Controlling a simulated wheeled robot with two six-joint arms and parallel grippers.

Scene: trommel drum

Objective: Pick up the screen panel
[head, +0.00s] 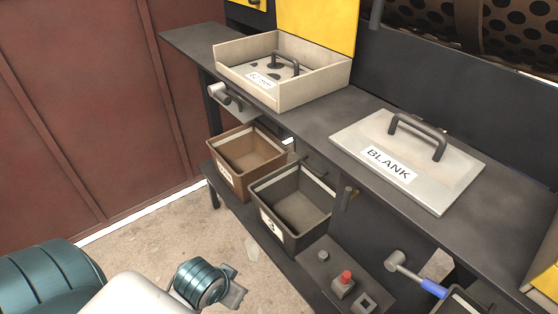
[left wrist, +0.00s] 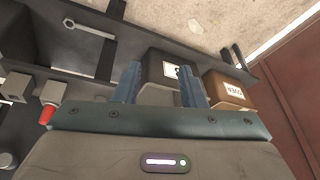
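A light screen panel (head: 270,72) with dark holes, a dark arched handle and a white label too small to read lies in a shallow beige tray (head: 318,88) on the dark bench. A plain panel labelled BLANK (head: 408,160), also with a dark handle, lies on the bench to the right. My left gripper (head: 232,297) is low at the bottom of the head view, well below and apart from both panels. In the left wrist view its two fingers (left wrist: 162,85) stand apart with nothing between them. My right gripper is not in view.
A brown bin (head: 246,160) and a black bin (head: 292,205) sit below the bench edge. A red-topped part (head: 344,284) and a blue-handled hammer (head: 418,276) are at lower right. Bench surface (head: 345,112) between tray and BLANK panel is clear. A red-brown wall (head: 85,110) stands left.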

